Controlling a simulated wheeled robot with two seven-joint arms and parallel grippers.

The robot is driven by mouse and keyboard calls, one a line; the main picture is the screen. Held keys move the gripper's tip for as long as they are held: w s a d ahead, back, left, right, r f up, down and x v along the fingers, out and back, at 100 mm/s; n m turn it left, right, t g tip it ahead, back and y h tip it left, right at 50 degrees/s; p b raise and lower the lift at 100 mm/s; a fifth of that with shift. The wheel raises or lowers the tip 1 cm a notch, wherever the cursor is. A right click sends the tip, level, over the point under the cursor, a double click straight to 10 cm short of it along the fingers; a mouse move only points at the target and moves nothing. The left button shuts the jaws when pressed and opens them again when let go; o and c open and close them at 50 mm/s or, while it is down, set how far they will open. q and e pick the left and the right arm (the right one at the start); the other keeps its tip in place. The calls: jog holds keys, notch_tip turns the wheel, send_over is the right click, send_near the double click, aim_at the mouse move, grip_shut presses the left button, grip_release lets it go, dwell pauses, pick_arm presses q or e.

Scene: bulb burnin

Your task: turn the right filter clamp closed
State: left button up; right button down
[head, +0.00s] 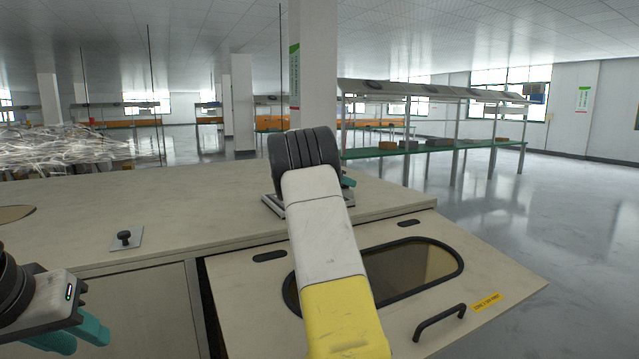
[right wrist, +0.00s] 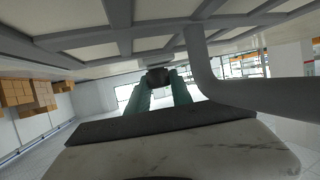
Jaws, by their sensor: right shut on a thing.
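My right arm reaches over the cabinet top in the head view, and its wrist hides most of the right filter clamp. A metal base plate (head: 272,205) shows beneath my right gripper (head: 348,182), of which only a teal fingertip shows. In the right wrist view, the two teal fingers of my right gripper (right wrist: 160,88) are shut on a dark knob (right wrist: 157,76), which appears to be the clamp's handle. How far the clamp is turned is hidden. My left gripper (head: 82,338) is low at the left edge, its teal fingers apart and empty, away from the clamp.
A black knob on a small plate (head: 124,238) stands on the cabinet top (head: 200,195) at the left. Below, a panel with an oval window (head: 430,262) and a black handle (head: 440,322) slopes outward. Green-topped benches (head: 430,150) stand far behind. Clear floor lies at the right.

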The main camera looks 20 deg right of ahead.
jog(key=n+t+y, duration=0.4)
jog(key=n+t, duration=0.1)
jog(key=shift+s+d, duration=0.1)
jog(key=shift+d+n+t+y, duration=0.2)
jog(key=shift+n+t+y, duration=0.7)
jog(key=shift+n+y, duration=0.8)
jog(key=shift+a+r+n+t+y, duration=0.15)
jog(key=shift+n+t+y, duration=0.15)
jog(key=shift+n+y, duration=0.35)
jog(key=shift+a+f+n+t+y, duration=0.15)
jog(key=shift+n+t+y, duration=0.15)
jog(key=shift+n+y, duration=0.3)
jog(key=n+y, duration=0.3)
jog(key=shift+y, duration=0.35)
jog(key=shift+n+y, duration=1.35)
jog(key=shift+y, duration=0.05)
jog(key=shift+r, duration=0.1)
jog(key=c, duration=1.1)
grip_release()
jog(key=shift+c, duration=0.2)
jog(key=shift+v, duration=3.75)
